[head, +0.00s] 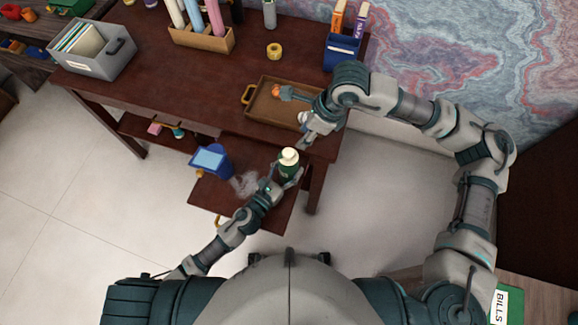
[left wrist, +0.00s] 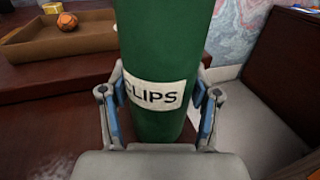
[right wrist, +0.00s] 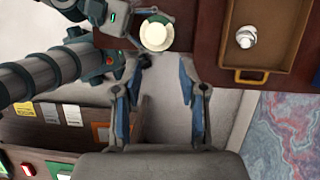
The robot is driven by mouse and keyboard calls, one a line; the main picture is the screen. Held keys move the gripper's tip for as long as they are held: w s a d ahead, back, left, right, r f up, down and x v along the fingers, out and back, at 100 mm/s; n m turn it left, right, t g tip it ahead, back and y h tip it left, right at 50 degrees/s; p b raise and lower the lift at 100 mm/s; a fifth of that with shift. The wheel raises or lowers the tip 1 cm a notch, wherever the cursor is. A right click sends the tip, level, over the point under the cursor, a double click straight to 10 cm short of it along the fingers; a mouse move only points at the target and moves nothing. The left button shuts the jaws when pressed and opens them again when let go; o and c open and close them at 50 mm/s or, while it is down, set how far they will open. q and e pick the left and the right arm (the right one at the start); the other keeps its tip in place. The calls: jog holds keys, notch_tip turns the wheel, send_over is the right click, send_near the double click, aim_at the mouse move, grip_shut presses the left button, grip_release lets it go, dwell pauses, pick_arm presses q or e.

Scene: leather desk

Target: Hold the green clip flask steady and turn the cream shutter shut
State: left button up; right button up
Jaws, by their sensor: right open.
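The green clip flask (head: 289,169) stands upright with its cream shutter (head: 289,156) on top. In the left wrist view the green flask (left wrist: 165,50) with its "CLIPS" label fills the space between the fingers. My left gripper (head: 283,182) is shut around its body, one finger on each side. My right gripper (head: 303,144) is open and empty, just above and to the right of the flask. In the right wrist view the round cream shutter (right wrist: 157,36) lies just beyond the open fingertips (right wrist: 160,66), apart from them. The flask's base is hidden in the head view.
A brown tray (head: 262,112) with an orange item lies on the desk by my right arm. A blue bin (head: 222,171) stands left of the flask. A grey file box (head: 104,65), wooden holder (head: 215,44), yellow roll (head: 274,50) and blue holder (head: 338,56) stand farther back.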

aim_at(287, 152)
jog(key=shift+o, duration=0.7)
jog(key=shift+a, duration=0.4)
jog(key=shift+o, duration=1)
jog(key=a+n+h, duration=0.1)
jog(key=a+r+n+h, duration=0.1)
jog(key=a, duration=0.1)
jog(key=a+r+h, duration=0.1)
jog(key=shift+w+a+n, duration=0.2)
jog(key=shift+n, duration=0.2)
jog(key=shift+n+g+h, duration=0.3)
jog(key=shift+n+h, duration=0.2)
jog(key=shift+h, duration=0.1)
notch_tip(287, 152, down, 11)
jog(key=shift+s+r, duration=0.1)
jog(key=shift+d, duration=0.1)
jog(key=shift+c, duration=1)
grip_shut()
